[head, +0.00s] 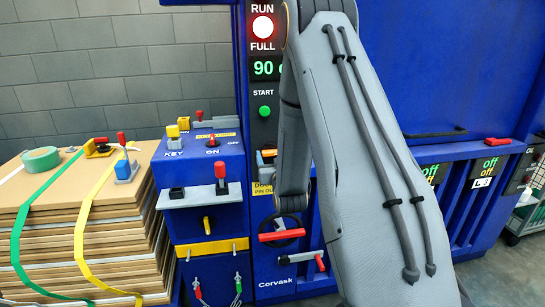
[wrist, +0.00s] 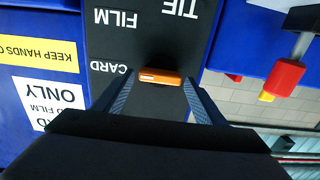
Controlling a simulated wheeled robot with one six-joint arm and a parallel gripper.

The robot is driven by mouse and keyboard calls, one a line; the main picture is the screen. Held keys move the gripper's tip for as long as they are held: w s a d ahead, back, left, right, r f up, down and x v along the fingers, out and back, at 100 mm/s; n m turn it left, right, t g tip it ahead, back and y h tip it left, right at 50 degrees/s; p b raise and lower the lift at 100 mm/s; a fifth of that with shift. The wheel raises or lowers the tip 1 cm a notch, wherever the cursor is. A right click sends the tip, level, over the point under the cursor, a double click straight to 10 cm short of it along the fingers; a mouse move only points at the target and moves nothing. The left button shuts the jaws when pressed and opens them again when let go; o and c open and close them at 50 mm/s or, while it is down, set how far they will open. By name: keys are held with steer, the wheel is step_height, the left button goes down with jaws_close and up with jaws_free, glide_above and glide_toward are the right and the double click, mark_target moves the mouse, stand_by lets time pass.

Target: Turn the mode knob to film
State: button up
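The mode knob (wrist: 160,77) is an orange bar on a dark panel (wrist: 150,45) in the wrist view. It lies crosswise in the picture, with a small pale mark on its face. The labels appear upside down: CARD is left of the knob, FILM is farther up on the left, and TIE is at the top. My gripper (wrist: 159,82) is open, with one finger on each side of the knob. Narrow gaps seem to show between the fingertips and the knob ends; contact is not clear. In the head view my arm hides the gripper and the knob.
A blue machine (head: 365,50) fills the middle. A blue control box (head: 200,160) with levers stands left, beside a stack of cardboard (head: 110,250). A red lever (wrist: 285,77) hangs right in the wrist view.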

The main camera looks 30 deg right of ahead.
steer(key=c, duration=0.7)
steer(key=shift+c, duration=0.2)
steer(key=shift+m, duration=0.3)
steer(key=m+b, duration=0.3)
steer(key=m, duration=0.1)
steer(key=shift+d, duration=0.1)
steer(key=shift+f+m+b, duration=0.1)
steer(key=shift+m+b, duration=0.85)
steer(key=shift+m, duration=1.15)
steer(key=o, duration=1)
steer(key=shift+o, duration=0.2)
steer(key=shift+s, duration=0.1)
